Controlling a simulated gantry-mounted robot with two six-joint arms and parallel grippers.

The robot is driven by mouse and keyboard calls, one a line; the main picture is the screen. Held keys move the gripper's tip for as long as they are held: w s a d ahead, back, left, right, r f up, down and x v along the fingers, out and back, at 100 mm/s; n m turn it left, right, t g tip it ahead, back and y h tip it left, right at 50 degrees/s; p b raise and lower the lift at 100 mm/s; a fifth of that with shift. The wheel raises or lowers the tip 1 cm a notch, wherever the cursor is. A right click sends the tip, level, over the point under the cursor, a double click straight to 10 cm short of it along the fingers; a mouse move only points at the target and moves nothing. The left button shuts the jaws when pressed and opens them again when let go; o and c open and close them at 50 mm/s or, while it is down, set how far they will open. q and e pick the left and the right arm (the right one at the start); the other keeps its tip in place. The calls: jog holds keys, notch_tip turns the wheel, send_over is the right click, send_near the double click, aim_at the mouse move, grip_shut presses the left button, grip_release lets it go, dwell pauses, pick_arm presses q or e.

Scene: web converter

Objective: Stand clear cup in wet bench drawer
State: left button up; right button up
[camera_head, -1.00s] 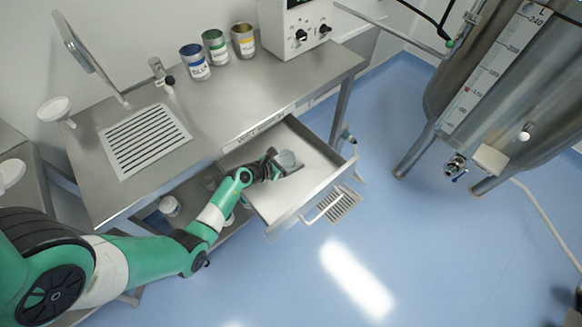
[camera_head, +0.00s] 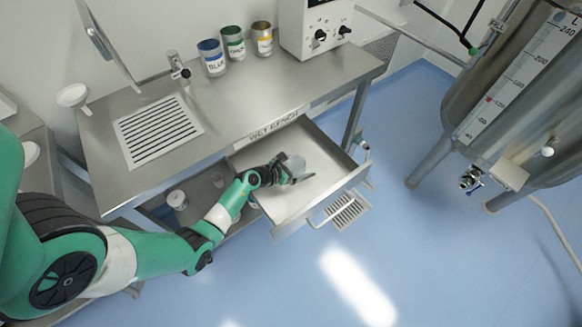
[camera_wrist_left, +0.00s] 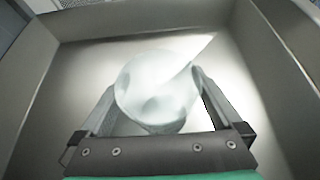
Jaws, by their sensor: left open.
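The clear cup (camera_head: 295,166) is inside the open wet bench drawer (camera_head: 318,186), toward its back. In the left wrist view the cup (camera_wrist_left: 152,92) looks upright on the metal floor of the drawer (camera_wrist_left: 235,62); its base contact is hard to see through the blur. My left gripper (camera_head: 284,173) reaches into the drawer and is open. In the left wrist view its fingers (camera_wrist_left: 155,84) stand on either side of the cup; whether they touch it I cannot tell. My right gripper is not in view.
The wet bench top (camera_head: 215,105) overhangs the drawer's back. Blue, green and yellow labelled cans (camera_head: 235,43) stand on it beside a control box (camera_head: 318,28). The drawer's front handle (camera_head: 335,208) juts over the floor. A steel tank (camera_head: 500,95) stands to the right.

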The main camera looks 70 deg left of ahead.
pick_arm(q)
jog(key=p+v, duration=0.4)
jog(key=v, duration=0.7)
jog(key=shift+p, duration=0.3)
jog(key=shift+s, duration=0.25)
